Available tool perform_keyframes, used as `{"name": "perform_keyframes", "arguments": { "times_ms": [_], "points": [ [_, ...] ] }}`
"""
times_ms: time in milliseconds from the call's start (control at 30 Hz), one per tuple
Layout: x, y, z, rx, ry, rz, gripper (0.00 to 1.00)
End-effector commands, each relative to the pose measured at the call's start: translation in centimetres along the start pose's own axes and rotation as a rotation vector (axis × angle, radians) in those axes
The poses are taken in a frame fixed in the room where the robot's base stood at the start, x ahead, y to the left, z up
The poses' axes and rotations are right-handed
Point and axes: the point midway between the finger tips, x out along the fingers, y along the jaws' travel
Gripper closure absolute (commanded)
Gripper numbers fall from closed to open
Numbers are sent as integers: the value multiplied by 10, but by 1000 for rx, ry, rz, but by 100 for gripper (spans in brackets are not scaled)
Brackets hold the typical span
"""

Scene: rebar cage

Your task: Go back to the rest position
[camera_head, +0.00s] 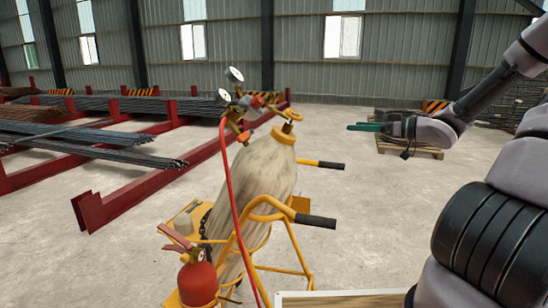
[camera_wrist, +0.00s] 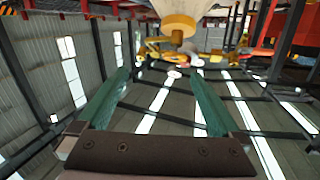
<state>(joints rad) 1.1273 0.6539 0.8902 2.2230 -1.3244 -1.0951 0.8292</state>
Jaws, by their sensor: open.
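My gripper (camera_head: 352,127) is in the right half of the head view, held in the air at the end of my arm with its green fingers pointing left. In the wrist view my gripper (camera_wrist: 163,100) shows its two green fingers spread wide apart with nothing between them. It is open and empty. The gas cylinder (camera_head: 262,170) on its yellow cart stands to the left of my gripper, and a clear gap shows between them in the head view.
The yellow cart (camera_head: 268,214) has black handle grips and carries a red fire extinguisher (camera_head: 198,282). Red racks (camera_head: 150,190) with steel bars (camera_head: 90,145) stand at left. A pallet (camera_head: 410,149) lies behind my arm. Concrete floor (camera_head: 375,220) is clear between cart and arm.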

Motion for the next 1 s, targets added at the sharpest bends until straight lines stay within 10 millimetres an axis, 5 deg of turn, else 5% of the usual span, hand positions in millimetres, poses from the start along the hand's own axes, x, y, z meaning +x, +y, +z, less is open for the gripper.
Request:
{"name": "perform_keyframes", "arguments": {
  "times_ms": [367,633,833,1000],
  "points": [
    [13,27,14,0,-268,279,0],
    [-26,35,-11,0,-532,698,0],
    [-79,-4,-52,96,-615,988,0],
    [-118,-69,-76,285,-607,1127,0]
  ]
}}
